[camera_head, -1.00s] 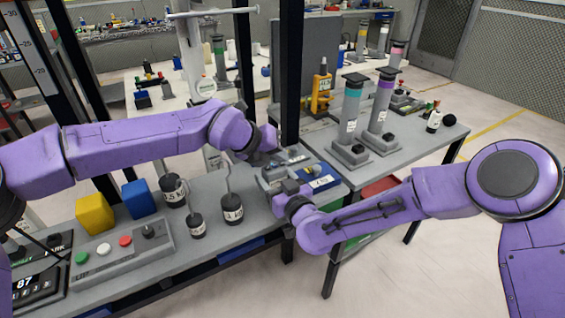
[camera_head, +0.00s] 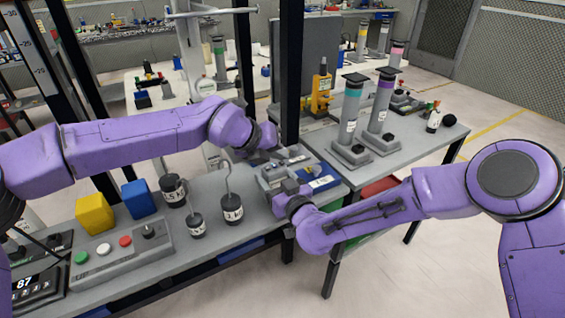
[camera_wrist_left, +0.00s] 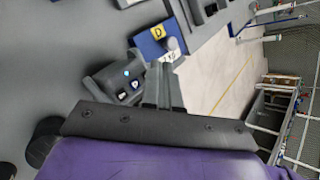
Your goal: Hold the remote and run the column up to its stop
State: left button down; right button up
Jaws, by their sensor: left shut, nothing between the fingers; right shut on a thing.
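The remote (camera_wrist_left: 125,80) is a dark handset with small lit buttons in the left wrist view, beside my left fingertips. I cannot tell whether they touch it. My left gripper (camera_head: 280,152) is shut and empty above the bench; its fingers (camera_wrist_left: 165,85) show in the wrist view. My right gripper (camera_head: 291,190) is just below it in the head view, shut on what appears to be the remote, largely hidden by the hand. A tall panel with scale marks (camera_head: 30,50) stands at far left. I cannot tell for sure whether it is the column.
A button box (camera_head: 122,248), a yellow cube (camera_head: 95,214), a blue cube (camera_head: 139,198) and hooked weights (camera_head: 232,208) stand on the near bench. A blue case (camera_head: 322,183) lies close to my right gripper. Dark posts (camera_head: 291,70) rise behind. Banded columns (camera_head: 379,110) stand on the right table.

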pick_arm(q)
jog(key=shift+r, duration=0.4)
notch_tip(320, 180, up, 5)
jog(key=shift+r, duration=0.1)
dwell(0.4)
dwell(0.4)
pick_arm(e)
jog(key=o, duration=1.2)
